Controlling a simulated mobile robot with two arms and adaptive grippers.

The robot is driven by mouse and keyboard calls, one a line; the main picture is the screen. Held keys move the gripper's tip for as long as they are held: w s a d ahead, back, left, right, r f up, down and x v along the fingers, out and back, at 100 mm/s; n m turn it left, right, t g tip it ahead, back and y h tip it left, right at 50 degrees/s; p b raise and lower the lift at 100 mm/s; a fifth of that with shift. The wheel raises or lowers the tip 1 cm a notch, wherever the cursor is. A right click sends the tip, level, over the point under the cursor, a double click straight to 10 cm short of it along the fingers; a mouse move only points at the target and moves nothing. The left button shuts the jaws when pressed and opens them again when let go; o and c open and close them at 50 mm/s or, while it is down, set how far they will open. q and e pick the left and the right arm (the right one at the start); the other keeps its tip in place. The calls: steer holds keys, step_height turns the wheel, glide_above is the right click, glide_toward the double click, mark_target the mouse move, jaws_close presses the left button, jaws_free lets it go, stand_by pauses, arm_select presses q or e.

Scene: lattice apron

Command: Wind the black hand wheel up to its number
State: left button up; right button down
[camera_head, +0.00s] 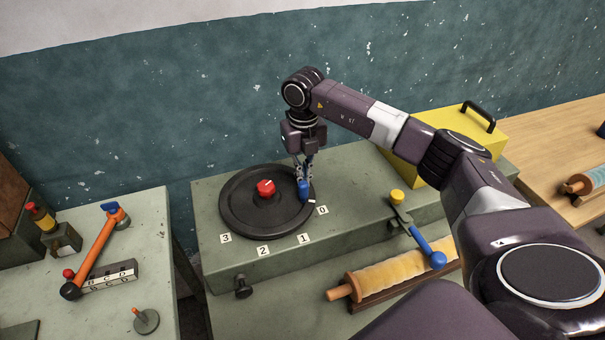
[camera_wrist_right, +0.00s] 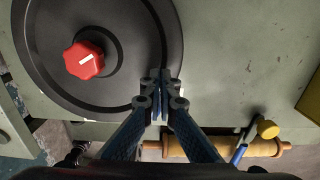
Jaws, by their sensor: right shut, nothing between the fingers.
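The black hand wheel (camera_head: 240,214) lies flat on the grey-green cabinet, with a red knob (camera_head: 265,188) at its hub. Its blue handle (camera_head: 303,190) stands near the right rim, and a white mark on the rim sits close to the 0 tag (camera_head: 322,210). Tags 1 (camera_head: 305,239), 2 (camera_head: 263,250) and 3 (camera_head: 226,237) follow around the front to the left. My right gripper (camera_head: 304,174) points down at the blue handle. In the right wrist view its fingers (camera_wrist_right: 161,86) are shut over the wheel's rim, largely hiding the handle. My left gripper is not in view.
A yellow box (camera_head: 460,142) stands behind my right arm. In front lie a cloth-wrapped roller (camera_head: 398,272) and a blue-handled lever (camera_head: 418,237). A black knob (camera_head: 243,286) projects from the cabinet front. A left bench holds an orange lever (camera_head: 97,245).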

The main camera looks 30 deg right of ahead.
mark_target(303, 184)
steer(key=shift+s+a+p, duration=0.35)
steer(key=shift+s+a, duration=0.15)
steer(key=shift+s, duration=0.2)
steer(key=shift+s+a+p, duration=0.35)
steer(key=shift+s+a, duration=0.15)
steer(key=shift+s, duration=0.2)
steer(key=shift+s+a, duration=0.4)
steer(key=shift+a, duration=0.05)
steer(key=shift+s+a, duration=0.25)
steer(key=shift+a, duration=0.95)
stand_by(1.0)
steer(key=shift+d, duration=0.1)
steer(key=shift+w+d+b, duration=0.15)
steer(key=shift+d+b, duration=0.2)
steer(key=shift+d, duration=1.1)
steer(key=shift+r, duration=0.1)
step_height(303, 184, up, 8)
steer(key=p, duration=0.5)
